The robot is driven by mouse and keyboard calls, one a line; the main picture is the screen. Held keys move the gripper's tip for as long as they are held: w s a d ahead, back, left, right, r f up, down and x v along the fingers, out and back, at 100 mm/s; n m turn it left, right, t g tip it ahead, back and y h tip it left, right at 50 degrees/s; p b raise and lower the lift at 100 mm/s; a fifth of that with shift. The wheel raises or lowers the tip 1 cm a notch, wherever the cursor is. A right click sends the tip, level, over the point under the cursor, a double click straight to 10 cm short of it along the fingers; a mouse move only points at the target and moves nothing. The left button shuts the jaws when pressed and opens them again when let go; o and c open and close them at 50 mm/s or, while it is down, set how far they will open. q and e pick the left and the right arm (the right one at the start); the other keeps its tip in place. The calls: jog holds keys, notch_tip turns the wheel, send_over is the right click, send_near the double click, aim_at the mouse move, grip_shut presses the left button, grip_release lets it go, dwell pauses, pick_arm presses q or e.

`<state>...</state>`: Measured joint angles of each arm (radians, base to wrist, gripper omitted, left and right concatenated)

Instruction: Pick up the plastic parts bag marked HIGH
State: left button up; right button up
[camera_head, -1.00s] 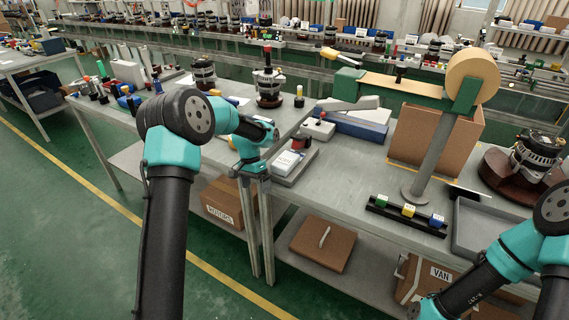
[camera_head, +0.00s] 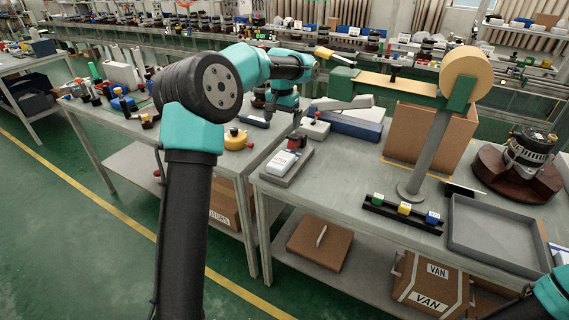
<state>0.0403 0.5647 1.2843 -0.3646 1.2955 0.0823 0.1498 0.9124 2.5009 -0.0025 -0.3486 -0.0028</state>
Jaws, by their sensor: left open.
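A small white packet (camera_head: 283,161) lies in a shallow grey tray (camera_head: 302,165) at the front left corner of the right-hand bench. It may be the parts bag, but its marking is too small to read. My left gripper (camera_head: 296,124) hangs over the bench behind and slightly right of the packet, apart from it. Its fingers are small and partly lost against the background; it is open and holds nothing I can see. My right gripper is out of the picture; only part of my right arm shows at the lower right corner.
A red-topped object (camera_head: 297,141) stands just behind the packet. A grey box with a red knob (camera_head: 314,128) and a blue case (camera_head: 347,124) lie behind. A tape stand (camera_head: 428,150), a block rack (camera_head: 403,211) and an empty grey tray (camera_head: 492,237) are to the right.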

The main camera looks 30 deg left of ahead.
pick_arm(q)
send_near(282, 158)
jog(key=f, duration=0.5)
jog(key=shift+s+d+f, duration=0.15)
jog(key=shift+s+d, duration=0.05)
jog(key=shift+f, duration=0.1)
notch_tip(282, 158, down, 5)
jog(key=shift+w+a, duration=0.1)
dwell(0.4)
jog(key=shift+c, duration=0.5)
jog(key=c, duration=1)
